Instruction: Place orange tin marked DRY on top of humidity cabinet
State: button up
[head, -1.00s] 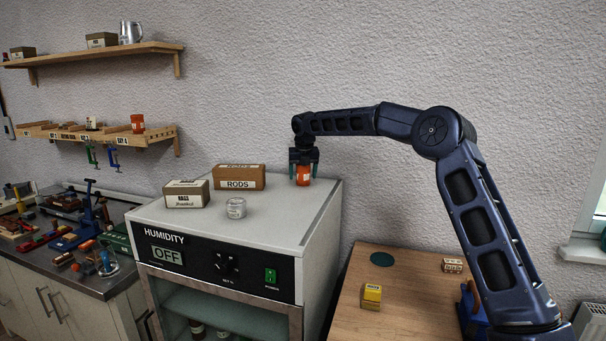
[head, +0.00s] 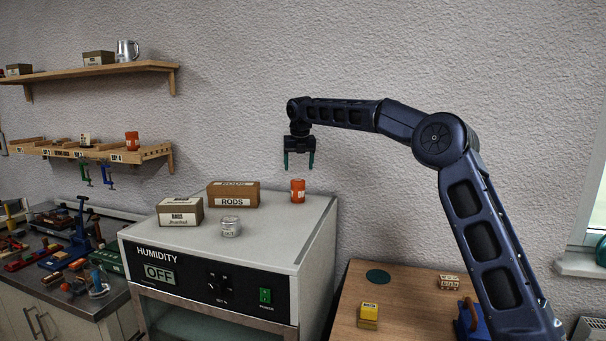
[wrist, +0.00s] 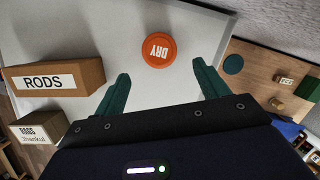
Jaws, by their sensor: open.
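The orange tin (head: 298,190) stands upright on top of the humidity cabinet (head: 270,238), near its back right. Its lid reads DRY in the wrist view (wrist: 158,49). My gripper (head: 299,167) is open and empty, above the tin and apart from it. In the wrist view its two green fingers (wrist: 160,85) are spread, and the tin shows beyond them on the bare white top.
The cabinet top also holds a RODS box (head: 233,195), a smaller labelled box (head: 180,212) and a small clear jar (head: 231,226). Another orange tin (head: 132,141) stands on the lower wall shelf. A wooden table (head: 395,300) is at the right with a yellow box (head: 368,315).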

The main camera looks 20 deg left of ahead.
jog(key=shift+r, duration=0.15)
jog(key=s+d+r+m+h, duration=0.15)
jog(key=s+d+m, duration=0.45)
jog(key=d, duration=0.7)
jog(key=s+d+r+m+t, duration=0.1)
jog(key=s+d+r+m, duration=0.15)
jog(key=d+m, duration=0.75)
jog(key=s+d+r+m+h, duration=0.1)
jog(key=s+d+m, duration=0.35)
jog(key=d, duration=1.05)
jog(key=s+d+f+m, duration=0.3)
jog(key=s+d+m, duration=0.3)
jog(key=s+d, duration=0.15)
jog(key=s+d+f+m, duration=0.3)
jog(key=s+d+m, duration=0.25)
jog(key=d, duration=0.35)
jog(key=s+d+f+m, duration=0.3)
jog(key=s+f+m, duration=0.1)
jog(key=s, duration=0.2)
jog(key=s+d+f+m+y, duration=0.1)
jog(key=s+d+f+m, duration=0.3)
jog(key=s+f+m, duration=0.1)
jog(key=shift+s+d+f+t, duration=0.15)
jog(key=shift+s+t, duration=0.25)
jog(key=shift+s, duration=0.45)
